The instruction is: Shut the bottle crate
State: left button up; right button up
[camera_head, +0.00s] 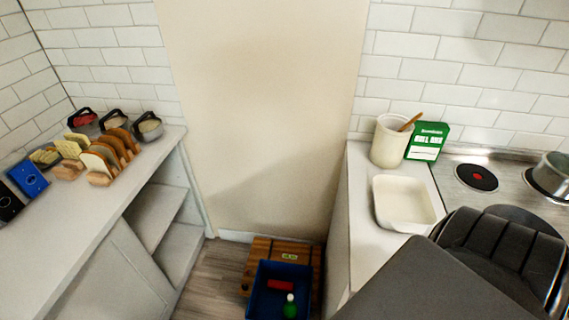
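A dark blue crate (256,297) sits low on the floor in the gap between the two counters, cut off by the bottom edge of the head view. Its top is open, and a red item (281,286) and a green bottle with a white cap (290,307) show inside. A wooden box (262,246) with a small pale label is right behind it; I cannot tell whether the two are joined. No lid can be made out clearly. Neither of my grippers can be made out. A large dark grey part, likely my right arm, fills the lower right.
The left counter (85,235) carries bread slices in racks, small pots and a blue box (27,177). The right counter holds a white tray (384,214), a cream canister (388,145), a green box (427,141) and a hob with a pot (549,175). Wooden floor shows left of the crate.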

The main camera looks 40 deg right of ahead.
aim_at(264, 304)
jog(key=z, duration=0.15)
jog(key=k, duration=1.25)
jog(key=z, duration=0.45)
